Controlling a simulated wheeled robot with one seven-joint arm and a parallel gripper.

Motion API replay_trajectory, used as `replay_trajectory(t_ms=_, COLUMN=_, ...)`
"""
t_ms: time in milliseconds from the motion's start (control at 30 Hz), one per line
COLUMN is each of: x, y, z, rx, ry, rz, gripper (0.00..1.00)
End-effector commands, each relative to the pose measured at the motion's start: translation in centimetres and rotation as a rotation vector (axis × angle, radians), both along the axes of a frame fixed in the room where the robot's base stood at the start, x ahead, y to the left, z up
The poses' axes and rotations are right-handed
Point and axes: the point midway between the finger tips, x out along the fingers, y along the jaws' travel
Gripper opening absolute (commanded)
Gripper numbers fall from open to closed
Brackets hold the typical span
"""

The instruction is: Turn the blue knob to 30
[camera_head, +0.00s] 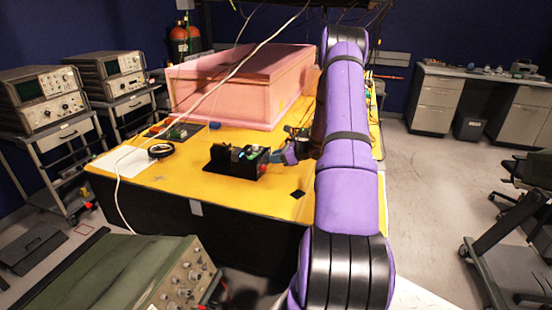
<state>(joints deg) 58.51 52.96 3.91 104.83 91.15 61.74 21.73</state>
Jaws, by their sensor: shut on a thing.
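A small black box (235,162) with several parts on its top and a red part (262,168) at its right end sits on the yellow table top. My gripper (278,157) is at the right end of this box, reaching in from the right at about the box's height. It is shut on the blue knob there. The jaws are small in this view and largely cover the knob, so its dial marks and angle cannot be read.
The yellow table (225,194) also carries a large pink foam enclosure (230,85) behind the box, a black tape roll (160,151) and a green circuit board (180,131). A white cable (118,195) hangs across the left. A green instrument (125,275) stands in front.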

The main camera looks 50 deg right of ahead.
Motion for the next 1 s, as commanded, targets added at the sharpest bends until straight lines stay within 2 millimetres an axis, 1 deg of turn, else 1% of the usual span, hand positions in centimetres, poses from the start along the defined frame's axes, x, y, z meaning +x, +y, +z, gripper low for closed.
replay_trajectory(t_ms=300, x=0.05, y=-0.32, z=-0.12, rx=0.268, ry=0.111, rz=-0.001, gripper=0.01)
replay_trajectory(t_ms=500, x=0.07, y=-0.41, z=-0.18, rx=0.408, ry=0.169, rz=-0.001, gripper=0.01)
replay_trajectory(t_ms=733, x=0.10, y=-0.49, z=-0.20, rx=0.517, ry=0.214, rz=-0.002, gripper=0.01)
replay_trajectory(t_ms=1000, x=0.10, y=-0.46, z=-0.23, rx=0.574, ry=0.238, rz=-0.001, gripper=0.01)
